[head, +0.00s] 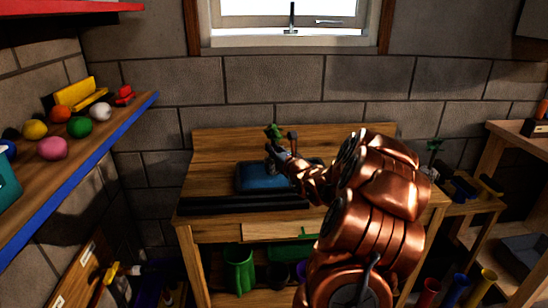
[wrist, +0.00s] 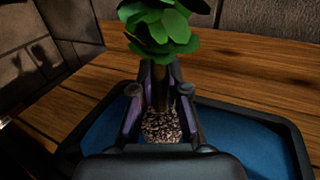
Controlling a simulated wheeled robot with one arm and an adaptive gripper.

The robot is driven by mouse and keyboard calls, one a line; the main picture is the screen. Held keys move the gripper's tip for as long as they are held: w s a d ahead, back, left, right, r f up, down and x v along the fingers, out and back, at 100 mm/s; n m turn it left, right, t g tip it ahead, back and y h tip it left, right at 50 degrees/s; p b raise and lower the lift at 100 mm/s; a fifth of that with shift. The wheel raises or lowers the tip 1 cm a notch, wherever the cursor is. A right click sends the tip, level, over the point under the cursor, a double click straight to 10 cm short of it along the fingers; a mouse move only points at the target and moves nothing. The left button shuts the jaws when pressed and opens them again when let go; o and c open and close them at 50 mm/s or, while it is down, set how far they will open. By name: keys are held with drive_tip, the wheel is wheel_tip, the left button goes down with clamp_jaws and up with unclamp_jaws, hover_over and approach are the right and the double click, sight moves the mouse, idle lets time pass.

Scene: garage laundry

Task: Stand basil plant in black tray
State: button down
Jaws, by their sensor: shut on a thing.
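The basil plant (wrist: 160,25) has round green leaves, a dark stem and a speckled soil base (wrist: 162,127). In the head view its leaves (head: 274,131) show small above my gripper (head: 277,155). In the wrist view the two fingers of my gripper (wrist: 160,105) are shut on the plant from both sides. A tray with a black rim (wrist: 300,150) and a blue inside (wrist: 245,140) lies below and around the plant in that view. The tray also shows on the workbench in the head view (head: 255,178). I cannot tell whether the plant's base touches the tray.
The wooden workbench (head: 215,150) stands against a block wall. A long black bar (head: 245,204) lies along its front. A shelf with a blue edge (head: 110,128) holding coloured balls juts in at left. A green container (head: 239,270) stands below the bench.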

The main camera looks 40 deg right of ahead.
drive_tip(key=shift+f, duration=1.55)
drive_tip(key=shift+f, duration=0.15)
drive_tip(key=c, duration=1.2)
unclamp_jaws()
drive_tip(key=shift+s+r, duration=0.15)
drive_tip(key=shift+r, duration=0.05)
drive_tip(key=b+v, duration=0.1)
drive_tip(key=v, duration=1)
drive_tip(key=shift+s+a+f, duration=0.1)
drive_tip(key=shift+s, duration=0.3)
drive_tip(key=shift+a, duration=0.1)
